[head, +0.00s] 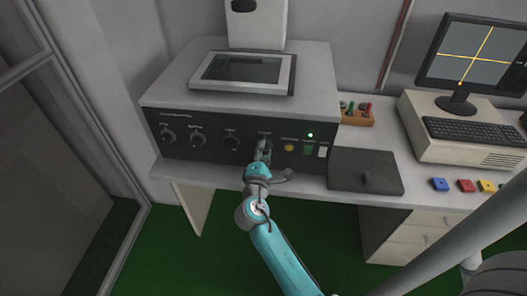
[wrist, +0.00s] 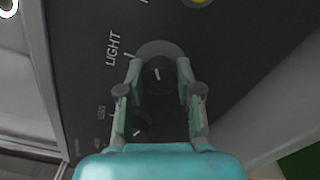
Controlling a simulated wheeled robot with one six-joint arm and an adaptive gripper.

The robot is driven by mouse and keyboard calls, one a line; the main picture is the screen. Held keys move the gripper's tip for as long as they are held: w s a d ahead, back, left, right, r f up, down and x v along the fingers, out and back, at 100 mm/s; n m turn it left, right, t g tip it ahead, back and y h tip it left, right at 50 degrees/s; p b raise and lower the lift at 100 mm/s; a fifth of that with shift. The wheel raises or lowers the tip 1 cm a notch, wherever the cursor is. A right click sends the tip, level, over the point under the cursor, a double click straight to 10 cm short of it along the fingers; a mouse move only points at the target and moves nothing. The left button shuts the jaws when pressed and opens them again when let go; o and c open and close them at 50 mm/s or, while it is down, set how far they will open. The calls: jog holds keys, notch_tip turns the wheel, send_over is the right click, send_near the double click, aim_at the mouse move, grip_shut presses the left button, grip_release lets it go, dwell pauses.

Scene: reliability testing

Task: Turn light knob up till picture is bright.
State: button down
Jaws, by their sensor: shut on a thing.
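The light knob (wrist: 157,75) is a dark round knob with a white pointer line, set on the black panel beside the word LIGHT in the wrist view. My gripper (wrist: 162,82) has one finger on each side of it and is shut on it. In the head view my gripper (head: 263,152) is at the console's front panel and mostly hides this knob. The monitor (head: 483,52) at the upper right shows a dull grey picture with a yellow cross.
Several other knobs (head: 198,139) are left of my gripper on the panel. A yellow button (head: 289,147), a green button (head: 308,149) and a white switch (head: 323,151) are close on the right. A dark box (head: 366,170) stands on the bench.

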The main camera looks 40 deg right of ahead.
jog(key=m, duration=1.2)
jog(key=shift+f+m, duration=0.1)
jog(key=shift+m, duration=0.3)
jog(key=m, duration=1.2)
jog(key=shift+m, duration=0.4)
jog(key=c, duration=0.8)
grip_release()
jog(key=shift+o, duration=0.2)
jog(key=shift+a, duration=0.1)
